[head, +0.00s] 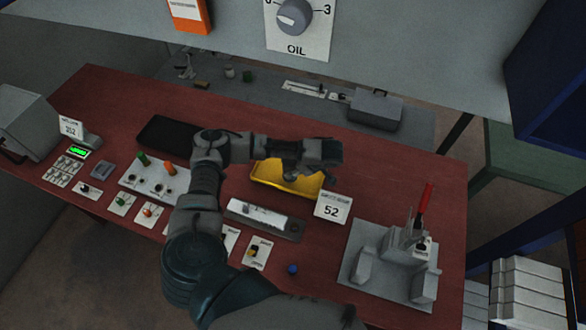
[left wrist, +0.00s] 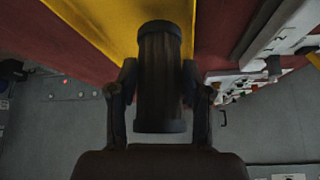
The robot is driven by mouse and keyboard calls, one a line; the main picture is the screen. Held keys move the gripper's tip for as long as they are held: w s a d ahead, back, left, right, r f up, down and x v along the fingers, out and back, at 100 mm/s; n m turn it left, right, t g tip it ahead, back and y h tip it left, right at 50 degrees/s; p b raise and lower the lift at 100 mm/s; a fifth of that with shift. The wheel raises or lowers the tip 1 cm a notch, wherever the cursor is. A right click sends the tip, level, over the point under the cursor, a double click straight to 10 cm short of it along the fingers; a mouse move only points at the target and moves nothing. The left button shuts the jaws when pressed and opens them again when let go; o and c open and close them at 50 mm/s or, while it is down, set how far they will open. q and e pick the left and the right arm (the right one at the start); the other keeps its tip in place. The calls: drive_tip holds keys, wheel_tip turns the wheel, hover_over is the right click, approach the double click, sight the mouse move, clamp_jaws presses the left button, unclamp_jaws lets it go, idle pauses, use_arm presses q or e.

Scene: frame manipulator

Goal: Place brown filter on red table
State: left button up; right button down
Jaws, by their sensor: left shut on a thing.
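The brown filter (left wrist: 160,78) is a dark brown cylinder with black end caps, seen close up in the left wrist view. My left gripper (head: 300,163) is shut on it, with one finger on each side in the left wrist view. In the head view the gripper is over the yellow tray (head: 268,182); the filter is hard to tell from the dark gripper there. The red table (head: 400,180) spans the head view under the tray. I cannot tell the exact gap between filter and tray. My right gripper is not in view.
A grey fixture with a red handle (head: 424,200) is at the right. A black tray (head: 173,136) and a peg panel (head: 152,181) are at left. Bare table lies right of the yellow tray.

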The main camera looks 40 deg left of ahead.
use_arm(q)
drive_tip(key=w+a, duration=0.2)
drive_tip(key=w, duration=0.1)
drive_tip(key=shift+f, duration=0.1)
drive_tip(key=f, duration=0.2)
drive_tip(key=shift+s+d+f, duration=0.15)
drive_tip(key=shift+s+f, duration=0.05)
drive_tip(key=shift+f, duration=0.4)
drive_tip(key=o, duration=0.8)
drive_tip(key=shift+a, duration=0.2)
drive_tip(key=o, duration=0.4)
drive_tip(key=shift+a+f, duration=0.1)
drive_tip(key=shift+a, duration=0.1)
drive_tip(key=shift+d, duration=0.1)
